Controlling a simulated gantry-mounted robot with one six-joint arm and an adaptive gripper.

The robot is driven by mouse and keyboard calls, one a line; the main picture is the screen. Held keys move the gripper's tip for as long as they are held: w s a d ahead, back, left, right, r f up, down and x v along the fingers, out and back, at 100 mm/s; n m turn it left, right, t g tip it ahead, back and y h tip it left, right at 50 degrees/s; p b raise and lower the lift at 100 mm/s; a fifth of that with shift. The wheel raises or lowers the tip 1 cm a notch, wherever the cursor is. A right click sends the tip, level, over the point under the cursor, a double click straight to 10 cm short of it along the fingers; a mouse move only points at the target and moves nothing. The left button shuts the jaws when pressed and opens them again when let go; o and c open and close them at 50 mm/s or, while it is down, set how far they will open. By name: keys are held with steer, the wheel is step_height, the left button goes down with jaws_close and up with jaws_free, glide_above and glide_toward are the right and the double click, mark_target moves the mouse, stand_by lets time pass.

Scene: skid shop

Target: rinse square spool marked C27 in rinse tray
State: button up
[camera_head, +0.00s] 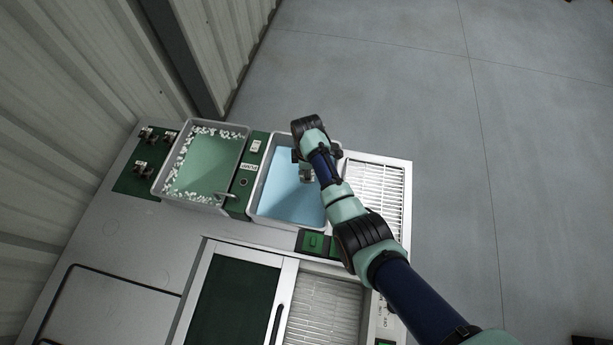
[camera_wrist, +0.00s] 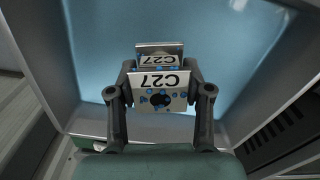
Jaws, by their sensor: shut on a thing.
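The square spool marked C27 (camera_wrist: 142,97) fills the middle of the wrist view, its label upside down. It has pale square end plates, a dark round hole and blue spots or drops around the hole. My gripper (camera_wrist: 160,94) is shut on it, one finger on each side. The rinse tray (camera_head: 251,208) is a grey-walled basin of clear blue liquid. In the head view my gripper (camera_head: 303,172) is over its right part, with a small pale piece of the spool (camera_head: 306,179) showing below my wrist. I cannot tell whether the spool touches the liquid.
A tray of green liquid with white foam along its edges (camera_head: 153,187) stands left of the rinse tray. A white slatted rack (camera_head: 375,185) is at the right. A dark-windowed box (camera_head: 232,295) is nearer.

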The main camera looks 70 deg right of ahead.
steer(key=shift+r+p, duration=1.75)
steer(key=shift+r, duration=0.4)
step_height(320, 180, up, 4)
steer(key=p, duration=0.4)
steer(key=shift+r, duration=0.15)
